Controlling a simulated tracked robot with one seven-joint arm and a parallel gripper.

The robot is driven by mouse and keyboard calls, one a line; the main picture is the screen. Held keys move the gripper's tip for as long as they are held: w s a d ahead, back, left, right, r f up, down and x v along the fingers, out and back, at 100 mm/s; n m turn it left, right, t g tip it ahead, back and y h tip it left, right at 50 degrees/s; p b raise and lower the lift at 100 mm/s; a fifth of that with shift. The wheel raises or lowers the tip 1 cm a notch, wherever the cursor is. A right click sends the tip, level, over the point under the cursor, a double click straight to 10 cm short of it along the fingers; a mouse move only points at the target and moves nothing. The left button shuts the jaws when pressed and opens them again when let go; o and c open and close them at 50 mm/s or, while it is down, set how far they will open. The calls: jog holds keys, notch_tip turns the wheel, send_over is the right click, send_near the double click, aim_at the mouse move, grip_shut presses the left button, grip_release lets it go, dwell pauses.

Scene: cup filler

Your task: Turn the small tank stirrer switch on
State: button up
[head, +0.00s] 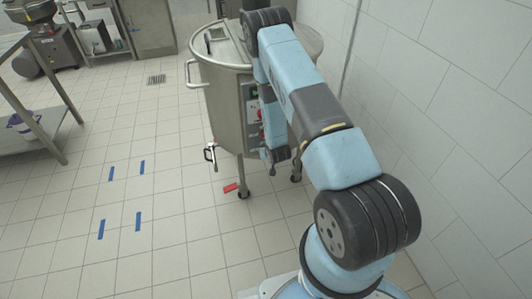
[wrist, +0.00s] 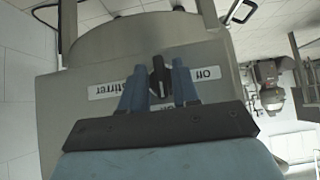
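The stirrer switch (wrist: 159,76) is a black rotary knob on a steel control box (wrist: 90,58), seen upside down in the wrist view. A label beside it reads "Stirrer" (wrist: 107,90) and another reads "Off" (wrist: 207,74). The knob's long axis runs roughly up and down in the picture. My gripper (wrist: 159,84) has its two blue fingers on either side of the knob, with narrow gaps showing, so it looks open. In the head view the steel tank (head: 222,105) stands ahead; my arm hides most of its panel and the switch.
A tiled wall (head: 445,100) stands close on the right. A steel table (head: 35,110) is at the left. A valve with a handle (head: 210,153) projects from the tank's lower side.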

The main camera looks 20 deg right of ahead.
jog(key=shift+o, duration=0.5)
jog(key=shift+r, duration=0.1)
jog(key=v, duration=1.3)
jog(key=shift+s+r, duration=0.2)
